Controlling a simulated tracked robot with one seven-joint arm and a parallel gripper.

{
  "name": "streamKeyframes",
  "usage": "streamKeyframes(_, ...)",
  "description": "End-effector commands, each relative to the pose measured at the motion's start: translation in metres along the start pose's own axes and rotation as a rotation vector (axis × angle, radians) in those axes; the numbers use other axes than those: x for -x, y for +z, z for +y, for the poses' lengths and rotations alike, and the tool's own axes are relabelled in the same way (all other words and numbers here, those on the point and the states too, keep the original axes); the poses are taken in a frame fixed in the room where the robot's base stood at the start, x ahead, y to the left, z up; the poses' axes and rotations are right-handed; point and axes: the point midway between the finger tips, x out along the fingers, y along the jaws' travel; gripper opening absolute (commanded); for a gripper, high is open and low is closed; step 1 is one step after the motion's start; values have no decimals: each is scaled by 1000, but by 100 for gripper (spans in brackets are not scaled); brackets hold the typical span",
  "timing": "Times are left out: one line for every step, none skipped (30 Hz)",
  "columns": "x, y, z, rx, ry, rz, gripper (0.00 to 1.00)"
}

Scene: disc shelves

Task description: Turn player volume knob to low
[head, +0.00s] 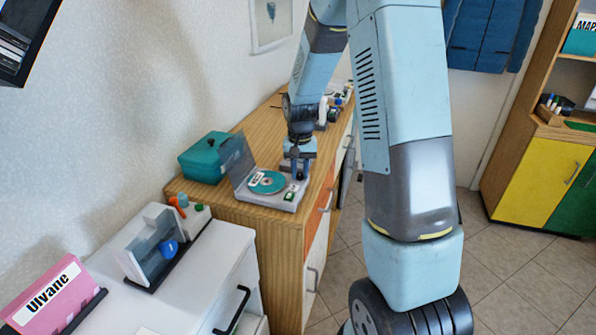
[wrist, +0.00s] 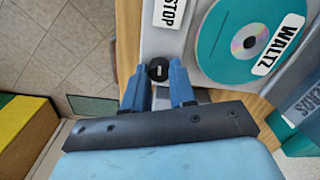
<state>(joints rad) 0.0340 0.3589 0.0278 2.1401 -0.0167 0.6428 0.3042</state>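The disc player (head: 272,202) sits on the wooden cabinet with its clear lid raised. A teal disc (head: 267,182) lies in it; in the wrist view the disc (wrist: 225,52) has a "WALTZ" label. A small round black knob with a white mark (wrist: 158,69) is on the player's edge strip, below a "STOP" label (wrist: 170,12). My gripper (head: 299,176) points down over the player's right side. In the wrist view my gripper (wrist: 158,76) has its two blue fingers apart, with the knob between and just beyond the tips. I cannot tell whether they touch it.
A teal box (head: 203,158) stands behind the player at left. A lower white cabinet (head: 205,262) in front holds a disc stand (head: 150,247) and a pink "Ulvane" case (head: 45,297). Tiled floor (head: 340,270) is open to the right of the cabinets.

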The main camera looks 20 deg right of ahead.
Motion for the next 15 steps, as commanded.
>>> streamKeyframes(0, 0, 0, 0, 0, 0, 19)
streamKeyframes(0, 0, 0, 0, 0, 0, 16)
streamKeyframes(0, 0, 0, 0, 0, 0, 12)
streamKeyframes(0, 0, 0, 0, 0, 0, 9)
streamKeyframes(0, 0, 0, 0, 0, 0, 6)
streamKeyframes(0, 0, 0, 0, -1, 0, 3)
streamKeyframes(0, 0, 0, 0, -1, 0, 0)
streamKeyframes(0, 0, 0, 0, -1, 0, 0)
streamKeyframes(0, 0, 0, 0, -1, 0, 0)
streamKeyframes(0, 0, 0, 1, -1, 0, 0)
streamKeyframes(0, 0, 0, 3, -1, 0, 0)
streamKeyframes(0, 0, 0, 11, -1, 0, 0)
streamKeyframes(0, 0, 0, 19, -1, 0, 0)
streamKeyframes(0, 0, 0, 30, -1, 0, 0)
streamKeyframes(0, 0, 0, 46, -1, 0, 0)
